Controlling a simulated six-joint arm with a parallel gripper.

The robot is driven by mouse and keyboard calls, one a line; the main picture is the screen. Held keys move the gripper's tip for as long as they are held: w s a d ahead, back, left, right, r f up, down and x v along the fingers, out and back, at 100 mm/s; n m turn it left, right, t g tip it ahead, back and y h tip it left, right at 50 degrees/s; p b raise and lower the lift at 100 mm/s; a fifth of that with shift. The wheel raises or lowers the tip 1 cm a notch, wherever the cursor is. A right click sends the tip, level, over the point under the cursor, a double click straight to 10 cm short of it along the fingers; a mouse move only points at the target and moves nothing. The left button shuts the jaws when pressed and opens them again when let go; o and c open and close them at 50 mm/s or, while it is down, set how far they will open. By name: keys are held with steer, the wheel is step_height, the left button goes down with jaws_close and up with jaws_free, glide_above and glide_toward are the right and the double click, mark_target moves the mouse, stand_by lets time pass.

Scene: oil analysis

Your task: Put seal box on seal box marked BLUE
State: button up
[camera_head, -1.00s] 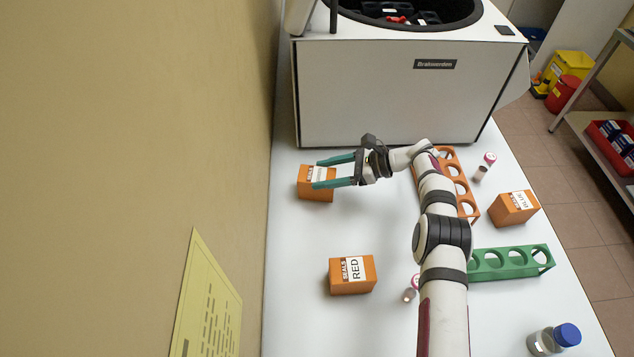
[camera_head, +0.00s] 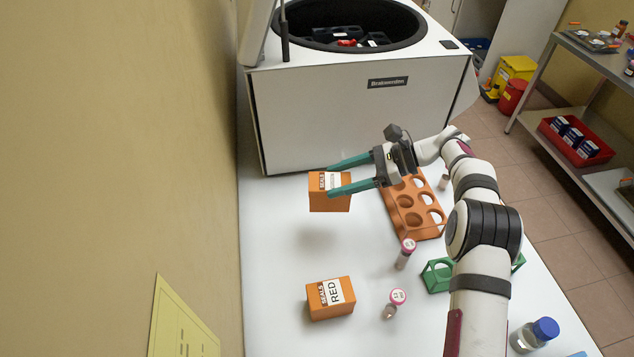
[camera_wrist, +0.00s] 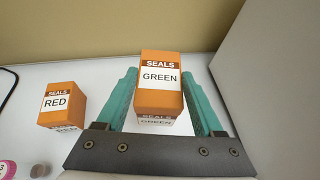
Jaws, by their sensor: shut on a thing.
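My gripper (camera_head: 332,180) is shut on an orange seal box (camera_head: 330,198). The box hangs above the white table in front of the big machine, with a shadow below it. In the wrist view the held seal box (camera_wrist: 160,95) reads SEALS GREEN and sits between my two teal fingers. Another orange seal box, marked RED (camera_head: 330,299), stands on the table nearer the front; it also shows at the left of the wrist view (camera_wrist: 62,104). The seal box marked BLUE is not visible now; my arm covers part of the table's right side.
An orange rack (camera_head: 428,232) stands right of my gripper, a green rack (camera_head: 437,277) partly behind my arm. Pink-capped vials (camera_head: 404,254) stand between. A blue-capped bottle (camera_head: 533,336) is at front right. The white machine (camera_head: 350,120) closes off the back, a wall the left.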

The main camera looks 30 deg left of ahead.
steer(key=shift+w+d+r, duration=0.2)
steer(key=shift+d+r, duration=0.15)
steer(key=shift+d, duration=0.15)
steer(key=w+d+r+m+t, duration=0.2)
steer(key=w+d+m+t, duration=0.25)
steer(key=d, duration=0.45)
steer(key=w+d+r+m+t+y, duration=0.1)
steer(key=w+d+r+m+t, duration=0.25)
steer(key=d, duration=0.55)
steer(key=w+d+r+m+t, duration=0.1)
steer(key=w+d+m+t, duration=0.25)
steer(key=w+d, duration=0.45)
steer(key=s+d+r+m+t+h, duration=0.1)
steer(key=d+m+t+h, duration=0.3)
steer(key=d, duration=1)
steer(key=shift+m+t+y, duration=0.25)
steer(key=shift+t+y, duration=0.1)
steer(key=shift+y, duration=0.35)
steer(key=w+a+f, duration=0.1)
steer(key=a+f, duration=0.2)
steer(key=w+a+f, duration=0.2)
steer(key=a+f, duration=0.2)
steer(key=w+a+f, duration=0.2)
steer(key=a+f, duration=0.1)
steer(key=shift+w+a+f, duration=0.1)
steer(key=shift+a+f, duration=0.1)
steer(key=shift+f, duration=0.15)
